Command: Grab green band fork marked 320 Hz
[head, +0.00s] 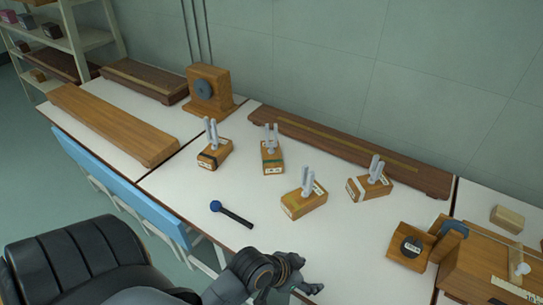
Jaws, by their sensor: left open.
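Several tuning forks stand upright on small wooden boxes on the white bench. The green band fork (272,158) is the second from the left, its box crossed by a green band; its small label is too small to read. A dark band fork (213,153) stands to its left. A yellow band fork (303,202) stands nearer, and a pale band fork (369,186) stands to the right. My left gripper (306,274) is open and empty at the bench's front edge, well short of the green band fork and apart from all the forks. My right gripper is out of view.
A blue-headed mallet (232,214) lies in front of the forks. A long dark wooden board (350,150) lies behind them.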

